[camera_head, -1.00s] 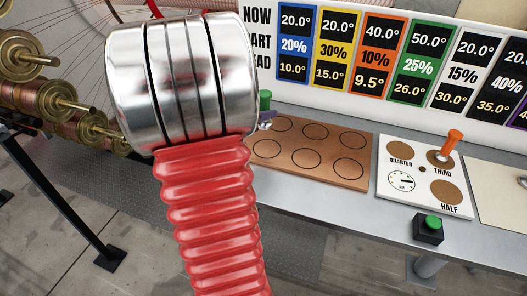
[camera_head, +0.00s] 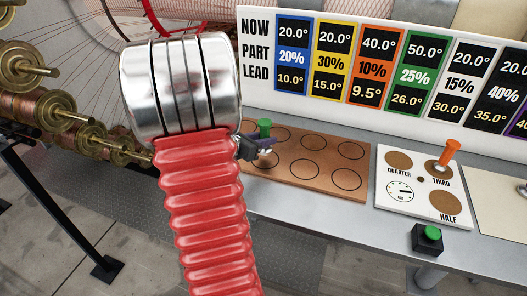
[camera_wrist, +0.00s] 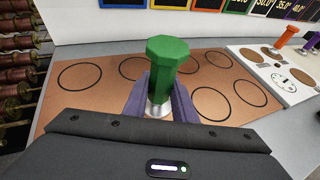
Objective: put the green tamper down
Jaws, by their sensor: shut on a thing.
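The green tamper (camera_wrist: 165,68) stands upright between the purple fingers of my gripper (camera_wrist: 160,105) in the wrist view, and the jaws are shut on its silver lower part. It is over the brown board with black circles (camera_wrist: 75,103). The fingers hide its bottom end, so I cannot tell whether it touches the board. In the head view the tamper's green top (camera_head: 265,128) shows just right of my arm, over the left part of the board (camera_head: 290,188). My gripper (camera_head: 262,152) is partly hidden there.
A white panel (camera_head: 410,207) with an orange-handled tool (camera_head: 450,152) stands right of the board. A green button on a black box (camera_head: 428,240) is at the bench's front edge. A number sign (camera_head: 257,60) stands behind. Copper spools (camera_head: 60,105) are at left.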

